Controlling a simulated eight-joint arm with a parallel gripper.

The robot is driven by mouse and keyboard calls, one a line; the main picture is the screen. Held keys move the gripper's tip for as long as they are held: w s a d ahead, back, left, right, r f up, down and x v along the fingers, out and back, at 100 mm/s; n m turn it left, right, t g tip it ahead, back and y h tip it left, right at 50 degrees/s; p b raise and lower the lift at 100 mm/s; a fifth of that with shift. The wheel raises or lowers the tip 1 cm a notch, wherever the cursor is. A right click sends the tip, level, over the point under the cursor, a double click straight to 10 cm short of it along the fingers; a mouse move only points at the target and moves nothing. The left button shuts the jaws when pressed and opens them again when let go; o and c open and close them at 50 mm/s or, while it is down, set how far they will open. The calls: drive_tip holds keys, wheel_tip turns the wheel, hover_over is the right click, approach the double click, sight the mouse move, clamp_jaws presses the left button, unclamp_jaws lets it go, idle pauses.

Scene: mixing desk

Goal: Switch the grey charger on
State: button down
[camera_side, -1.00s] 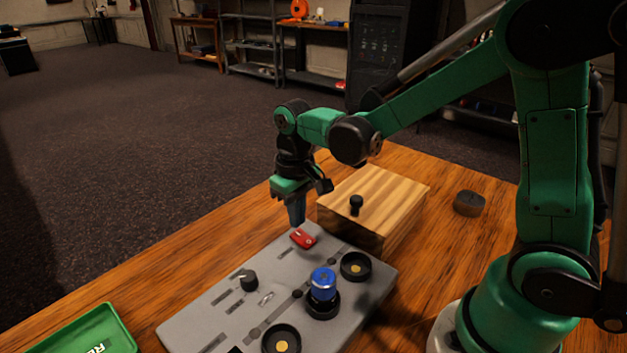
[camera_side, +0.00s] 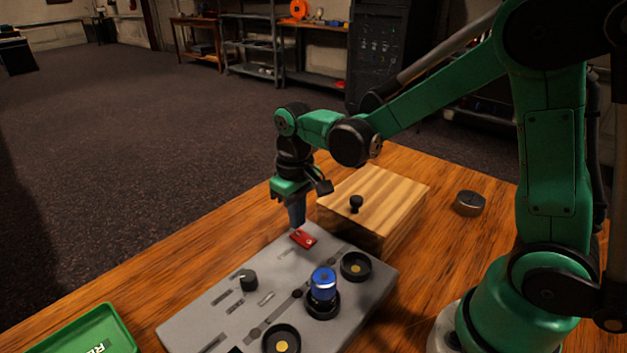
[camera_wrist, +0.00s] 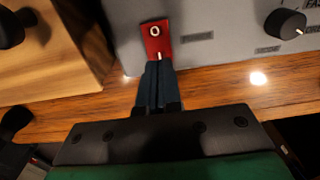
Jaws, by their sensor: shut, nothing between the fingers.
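The grey charger (camera_side: 215,310) is a flat panel on the wooden table, with round black cups and slots. Its red rocker switch (camera_side: 303,239) sits near the far corner. In the wrist view the red switch (camera_wrist: 156,38) shows a white O at the end away from me and a white line mark at the end by my fingers. My gripper (camera_side: 298,225) is shut and empty, pointing down at the switch's far end. In the wrist view my fingertips (camera_wrist: 158,64) overlap the line-marked end; I cannot tell whether they press it.
A blue-topped cylinder (camera_side: 323,285) stands in one cup. A black knob (camera_side: 248,281) rises from the panel. A wooden box (camera_side: 385,200) with a black knob stands close right of my gripper. A dark round object (camera_side: 469,203) lies further right; a green tray (camera_side: 85,335) is front left.

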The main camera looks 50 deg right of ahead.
sight(298, 234)
drive_tip(key=shift+f, duration=1)
idle(0.3)
drive_tip(key=shift+r, duration=3.55)
drive_tip(key=s+r+t, duration=0.2)
drive_tip(key=s+t, duration=0.4)
drive_tip(key=t, duration=0.1)
drive_tip(key=shift+s+d+r, duration=0.25)
drive_tip(key=shift+r, duration=0.05)
